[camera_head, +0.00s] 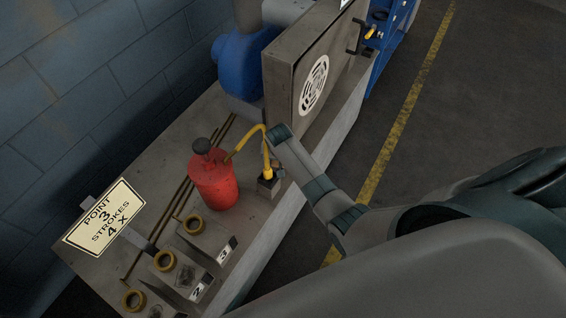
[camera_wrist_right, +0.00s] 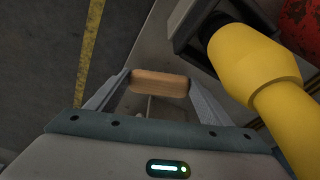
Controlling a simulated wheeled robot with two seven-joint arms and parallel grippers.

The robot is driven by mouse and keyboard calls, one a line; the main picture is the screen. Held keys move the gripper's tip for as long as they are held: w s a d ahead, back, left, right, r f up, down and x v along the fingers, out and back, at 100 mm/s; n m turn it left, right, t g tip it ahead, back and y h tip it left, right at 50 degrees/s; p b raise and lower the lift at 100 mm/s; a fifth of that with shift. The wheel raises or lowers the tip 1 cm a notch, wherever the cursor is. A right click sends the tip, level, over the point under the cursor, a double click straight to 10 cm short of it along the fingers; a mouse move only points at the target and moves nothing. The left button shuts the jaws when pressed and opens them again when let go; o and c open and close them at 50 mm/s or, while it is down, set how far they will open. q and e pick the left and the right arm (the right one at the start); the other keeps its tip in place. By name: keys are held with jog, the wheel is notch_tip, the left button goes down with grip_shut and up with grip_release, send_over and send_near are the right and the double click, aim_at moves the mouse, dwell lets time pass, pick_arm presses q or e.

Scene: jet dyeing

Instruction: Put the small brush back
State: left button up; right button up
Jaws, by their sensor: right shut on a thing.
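My right gripper (camera_wrist_right: 160,84) is shut on the small brush (camera_wrist_right: 160,82). Only a short tan wooden part of the brush shows between the two fingers in the wrist view; its bristles cannot be made out. In the head view my right arm comes in from the right and ends beside the grey cabinet, above the bench edge; its fingers and the brush are hidden there. My left gripper is not in view.
A red can (camera_head: 213,182) with a yellow spout (camera_head: 251,133) stands on the bench. The spout's thick yellow end (camera_wrist_right: 255,65) is close right of my gripper. Numbered blocks with brass rings (camera_head: 164,260) and a sign (camera_head: 104,217) lie at the near end. A grey cabinet (camera_head: 312,60) stands behind.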

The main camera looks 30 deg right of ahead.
jog(key=shift+f, duration=0.15)
jog(key=shift+f, duration=0.15)
jog(key=o, duration=1.1)
jog(key=v, duration=1.2)
